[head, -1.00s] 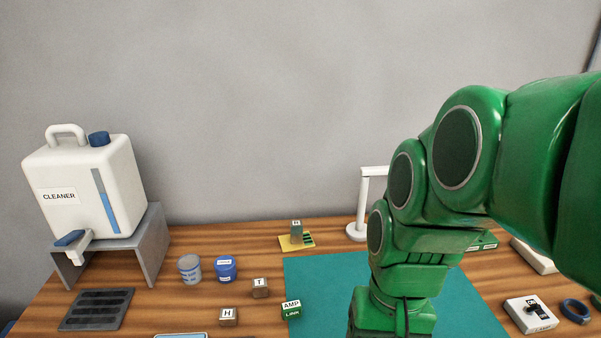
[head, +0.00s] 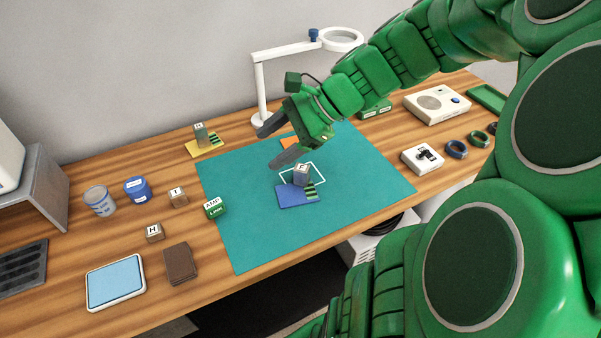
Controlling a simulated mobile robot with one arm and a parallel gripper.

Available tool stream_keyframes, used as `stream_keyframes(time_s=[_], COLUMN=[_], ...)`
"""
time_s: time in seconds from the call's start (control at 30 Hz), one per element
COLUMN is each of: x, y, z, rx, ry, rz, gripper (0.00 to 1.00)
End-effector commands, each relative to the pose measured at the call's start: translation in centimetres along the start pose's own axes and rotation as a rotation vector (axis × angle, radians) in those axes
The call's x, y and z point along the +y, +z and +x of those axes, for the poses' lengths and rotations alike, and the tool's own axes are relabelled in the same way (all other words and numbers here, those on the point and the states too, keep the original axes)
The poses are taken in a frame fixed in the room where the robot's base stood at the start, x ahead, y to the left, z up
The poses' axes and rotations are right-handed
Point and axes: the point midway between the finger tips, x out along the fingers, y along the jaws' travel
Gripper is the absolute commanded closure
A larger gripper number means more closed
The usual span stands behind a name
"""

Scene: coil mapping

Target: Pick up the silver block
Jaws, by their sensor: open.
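A small grey, silver-looking block (head: 301,175) with a letter on its white top stands on the blue card (head: 290,196) on the teal mat (head: 240,235). A taller grey block (head: 200,135) stands on the yellow card (head: 205,146) at the back left. I cannot tell for certain which one is the silver block. My gripper (head: 269,148) is open and empty, its dark fingers pointing left. It is behind and left of the block on the blue card, apart from it.
Blocks marked T (head: 178,197) and H (head: 155,232), and a green AMP LINK block (head: 214,208), are on the left. A white magnifier lamp (head: 260,90) stands behind my gripper. An orange card (head: 289,143) is partly hidden. The mat's front is clear.

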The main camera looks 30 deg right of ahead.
Motion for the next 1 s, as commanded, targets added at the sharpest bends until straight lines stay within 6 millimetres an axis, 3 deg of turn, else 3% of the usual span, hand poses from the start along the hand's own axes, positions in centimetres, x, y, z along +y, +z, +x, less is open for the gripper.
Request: stream_keyframes(time_s=[0.2,0.6,1.0], x=[-3.6,-6.4,-3.7], y=[-4.3,-10.6,-16.4], z=[-3.5,-9.5,-3.5], rx=[-0.089,-0.227,-0.231], ry=[-0.204,-0.454,-0.442], rz=[0.292,0.643,0.64], gripper=[0.34,0.34,0.34])
